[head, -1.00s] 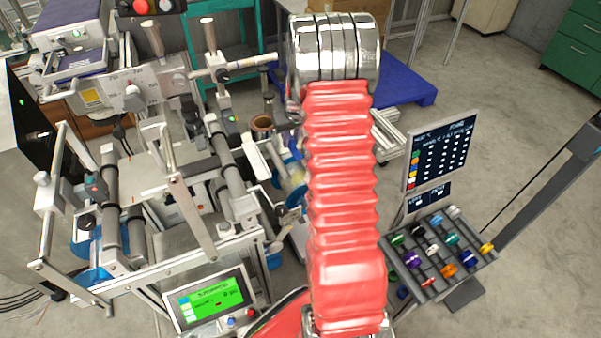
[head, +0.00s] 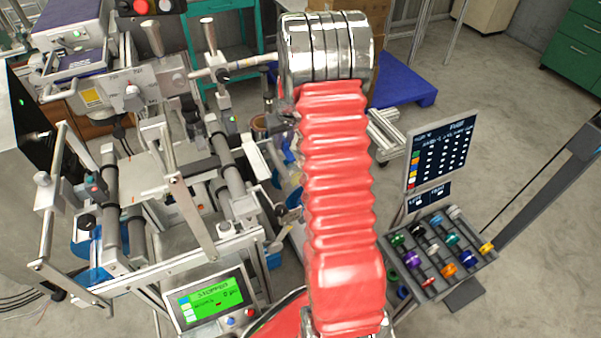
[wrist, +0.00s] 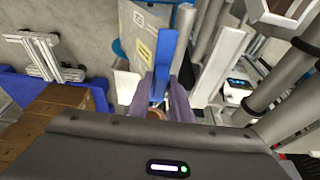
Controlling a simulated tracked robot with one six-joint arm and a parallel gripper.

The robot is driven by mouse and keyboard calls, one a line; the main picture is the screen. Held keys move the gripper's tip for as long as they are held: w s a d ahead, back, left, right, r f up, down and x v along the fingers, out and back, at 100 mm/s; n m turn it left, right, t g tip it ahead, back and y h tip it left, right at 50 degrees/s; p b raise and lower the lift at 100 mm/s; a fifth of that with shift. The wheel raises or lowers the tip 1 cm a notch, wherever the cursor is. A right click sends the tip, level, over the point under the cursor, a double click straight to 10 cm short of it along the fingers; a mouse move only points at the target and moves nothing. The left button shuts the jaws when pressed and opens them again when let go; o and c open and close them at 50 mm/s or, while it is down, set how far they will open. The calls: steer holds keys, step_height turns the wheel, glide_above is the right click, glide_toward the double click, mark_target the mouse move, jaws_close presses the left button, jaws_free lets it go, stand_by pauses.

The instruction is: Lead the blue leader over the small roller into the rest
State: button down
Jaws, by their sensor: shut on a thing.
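In the wrist view my gripper (wrist: 162,88) is shut on the blue leader (wrist: 167,52). The leader shows as a straight blue strip standing out between the two purple-grey fingers. In the head view my red-sleeved arm hides the gripper and most of the leader. A brown copper-coloured ring (head: 259,125) shows just left of my arm in the head view. I cannot tell which part is the small roller or where the rest is. The leader's contact with any roller is not visible.
A frame with grey rollers (head: 235,160) and metal bars stands left of my arm. A green-screened panel (head: 210,300) is in front. A rack of coloured spools (head: 440,250) and a dark display (head: 440,155) stand right. Open floor lies further right.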

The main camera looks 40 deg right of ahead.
steer(key=shift+w+a, duration=0.2)
steer(key=shift+a, duration=0.45)
steer(key=shift+w+a, duration=0.15)
steer(key=shift+a, duration=0.45)
steer(key=shift+a+r, duration=0.1)
steer(key=w+a+r, duration=0.2)
steer(key=a+r, duration=0.4)
steer(key=r, duration=0.1)
steer(key=shift+a+r, duration=0.15)
steer(key=shift+a, duration=0.25)
stand_by(2.2)
stand_by(1.6)
